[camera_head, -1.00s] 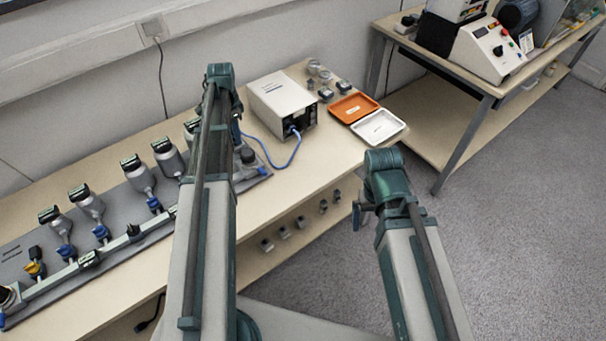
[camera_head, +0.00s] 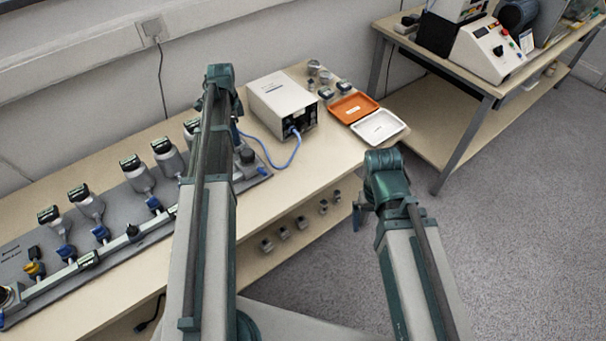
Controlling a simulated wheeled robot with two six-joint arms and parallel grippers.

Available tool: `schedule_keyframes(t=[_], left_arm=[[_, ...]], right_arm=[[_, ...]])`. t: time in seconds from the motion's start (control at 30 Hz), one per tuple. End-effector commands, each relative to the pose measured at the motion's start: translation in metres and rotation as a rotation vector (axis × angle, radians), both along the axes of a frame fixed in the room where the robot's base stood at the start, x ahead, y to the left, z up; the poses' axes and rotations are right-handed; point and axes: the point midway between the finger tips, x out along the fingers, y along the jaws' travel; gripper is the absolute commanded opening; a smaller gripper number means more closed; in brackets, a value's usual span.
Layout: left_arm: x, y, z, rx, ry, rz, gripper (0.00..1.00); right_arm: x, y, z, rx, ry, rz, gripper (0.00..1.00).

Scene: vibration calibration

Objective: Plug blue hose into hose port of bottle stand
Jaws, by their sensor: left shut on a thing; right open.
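The blue hose (camera_head: 283,165) runs from the front of a white box (camera_head: 283,103) in a low curve over the table and goes out of sight behind my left wrist. My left gripper (camera_head: 236,121) is mostly hidden behind its own arm, shut on the hose's free end, over the right part of the bottle stand. The bottle stand (camera_head: 150,232) is a long grey base with several bottles along it; my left arm covers part of it. I cannot make out its hose port. My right gripper (camera_head: 357,213) is open and empty, in front of the table edge.
An orange tray (camera_head: 353,107) and a white tray (camera_head: 378,127) lie at the table's right end, with small jars (camera_head: 319,70) behind. Small parts sit on the lower shelf (camera_head: 284,233). A second bench (camera_head: 455,85) with machines stands right.

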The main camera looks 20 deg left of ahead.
Motion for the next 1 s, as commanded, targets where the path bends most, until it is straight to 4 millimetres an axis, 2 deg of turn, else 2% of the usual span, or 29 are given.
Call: schedule_keyframes(t=[0.3, 0.6, 1.0], left_arm=[[-0.0001, -0.0003, 0.0, -0.001, 0.001, -0.029, 0.0], [0.0001, -0.0003, 0.0, 0.0, 0.0, -0.324, 0.0], [0.0001, -0.0003, 0.0001, 0.0, 0.0, -0.398, 0.0]], right_arm=[[0.0, 0.0, 0.0, 0.0, 0.0, 0.0, 1.0], [0.0, 0.0, 0.0, 0.0, 0.0, 0.0, 1.0], [0.0, 0.0, 0.0001, 0.0, 0.0, 0.0, 1.0]])
